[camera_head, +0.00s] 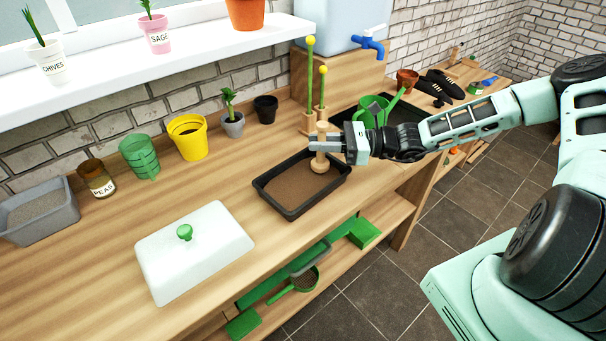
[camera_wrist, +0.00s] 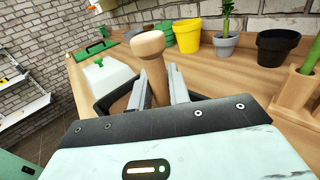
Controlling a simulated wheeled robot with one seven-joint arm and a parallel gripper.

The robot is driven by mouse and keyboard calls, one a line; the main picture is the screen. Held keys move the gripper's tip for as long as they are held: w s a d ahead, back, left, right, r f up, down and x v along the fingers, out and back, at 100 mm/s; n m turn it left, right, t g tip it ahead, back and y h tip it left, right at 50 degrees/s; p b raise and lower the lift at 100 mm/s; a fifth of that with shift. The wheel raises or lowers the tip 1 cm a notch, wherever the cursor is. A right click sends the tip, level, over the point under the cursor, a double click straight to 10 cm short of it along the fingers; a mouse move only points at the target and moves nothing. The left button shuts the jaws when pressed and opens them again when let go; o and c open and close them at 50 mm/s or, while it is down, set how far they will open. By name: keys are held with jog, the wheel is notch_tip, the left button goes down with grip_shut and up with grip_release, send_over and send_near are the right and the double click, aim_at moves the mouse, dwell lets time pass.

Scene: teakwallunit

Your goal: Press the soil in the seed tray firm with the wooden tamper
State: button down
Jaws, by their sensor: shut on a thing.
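The seed tray (camera_head: 264,194) is a black rectangular tray filled with flat brown soil (camera_head: 295,187), on the wooden bench. My gripper (camera_head: 322,144) is shut on the wooden tamper (camera_head: 321,161), near the tray's right end. The tamper is upright, with its round foot at the soil; whether it touches or hovers just above, I cannot tell. In the wrist view the tamper's knob (camera_wrist: 147,45) rises between the two fingers, and the tray's rim (camera_wrist: 101,104) shows behind them. Most of the soil is hidden there.
A white lid with a green knob (camera_head: 196,249) lies left of the tray. Behind stand a yellow pot (camera_head: 187,139), a grey pot with a plant (camera_head: 232,124) and a black pot (camera_head: 265,108). A green watering can (camera_head: 371,108) is close behind my gripper. Bare bench lies around the tray's left side.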

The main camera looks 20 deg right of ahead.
aim_at(323, 124)
jog(key=shift+f, duration=0.45)
jog(key=shift+f+b, duration=0.35)
jog(key=shift+f, duration=0.15)
dwell(0.5)
jog(key=shift+r+p, duration=0.9)
notch_tip(323, 124, up, 7)
jog(key=p, duration=0.6)
jog(key=shift+p, duration=0.35)
jog(key=shift+f, duration=0.1)
